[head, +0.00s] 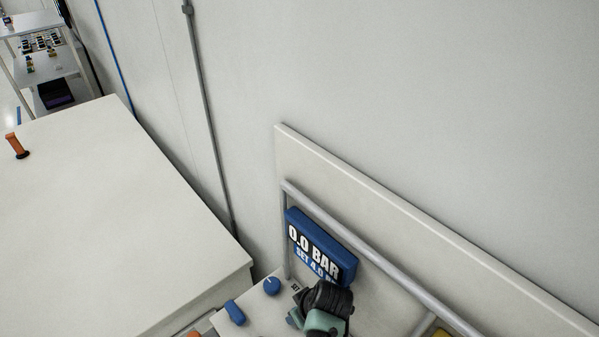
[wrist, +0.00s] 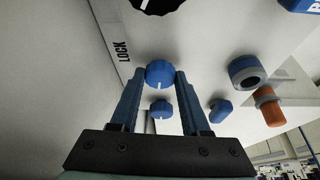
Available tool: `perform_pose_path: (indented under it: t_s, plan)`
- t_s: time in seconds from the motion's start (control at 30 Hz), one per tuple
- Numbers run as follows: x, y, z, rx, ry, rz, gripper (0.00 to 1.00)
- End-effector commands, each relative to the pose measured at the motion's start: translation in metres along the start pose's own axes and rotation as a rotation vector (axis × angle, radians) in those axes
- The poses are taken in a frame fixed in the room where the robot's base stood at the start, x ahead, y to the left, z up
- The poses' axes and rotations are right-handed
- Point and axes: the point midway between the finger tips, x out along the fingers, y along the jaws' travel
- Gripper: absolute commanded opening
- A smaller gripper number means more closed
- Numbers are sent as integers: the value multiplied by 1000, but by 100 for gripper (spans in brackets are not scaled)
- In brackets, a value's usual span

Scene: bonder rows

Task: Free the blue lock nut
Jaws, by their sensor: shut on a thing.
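The blue lock nut (wrist: 160,73), a round ribbed knob with a white mark, sits on the pale panel beside the printed word LOCK (wrist: 123,51) in the wrist view. My gripper (wrist: 161,78) has its two blue fingers on either side of the nut and is shut on it. In the head view my dark and teal wrist is over the panel at the bottom, and it hides the fingertips and the nut.
A second blue knob (wrist: 161,109) lies below, between the fingers. A blue oblong knob (wrist: 221,108), a blue ring (wrist: 247,71) and an orange cylinder (wrist: 268,106) are to the right. A black dial (wrist: 157,4) is above.

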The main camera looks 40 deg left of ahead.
Motion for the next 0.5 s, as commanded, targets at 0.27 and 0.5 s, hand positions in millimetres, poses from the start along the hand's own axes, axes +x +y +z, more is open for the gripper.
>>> perform_pose_path:
  t_s: [0.27,0.5]
  plan:
    - [0,0,0,-9,-1,-2,0]
    - [0,1,0,-8,-2,-2,59]
